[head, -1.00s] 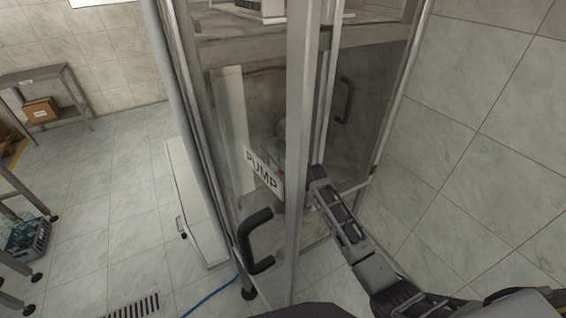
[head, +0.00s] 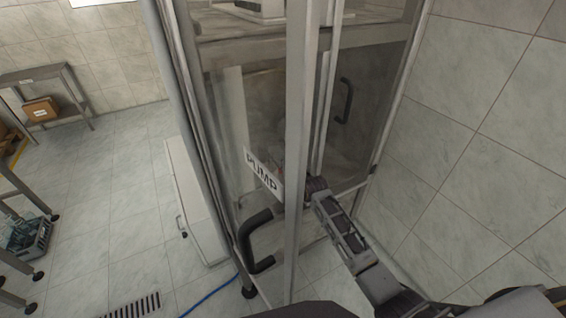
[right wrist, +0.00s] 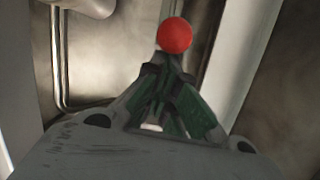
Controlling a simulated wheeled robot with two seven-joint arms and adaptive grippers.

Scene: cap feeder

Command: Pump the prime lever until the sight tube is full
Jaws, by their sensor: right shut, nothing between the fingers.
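The prime lever's red ball knob (right wrist: 174,35) shows in the right wrist view, just beyond the fingertips of my right gripper (right wrist: 166,68). The fingers are shut with nothing between them. I cannot tell whether they touch the knob. The lever's rod is hidden behind the knob and fingers. In the head view my right arm reaches inside the glazed cabinet, and its fingertips are hidden behind the frame post and the PUMP sign (head: 262,172). I cannot make out the sight tube in either view. My left gripper is not in view.
A grey frame post (head: 296,150) and a door with a black handle (head: 258,240) stand close to my right arm. A second black handle (head: 345,100) is farther back. A tiled wall is on the right. A blue hose (head: 210,292) lies on the open floor at left.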

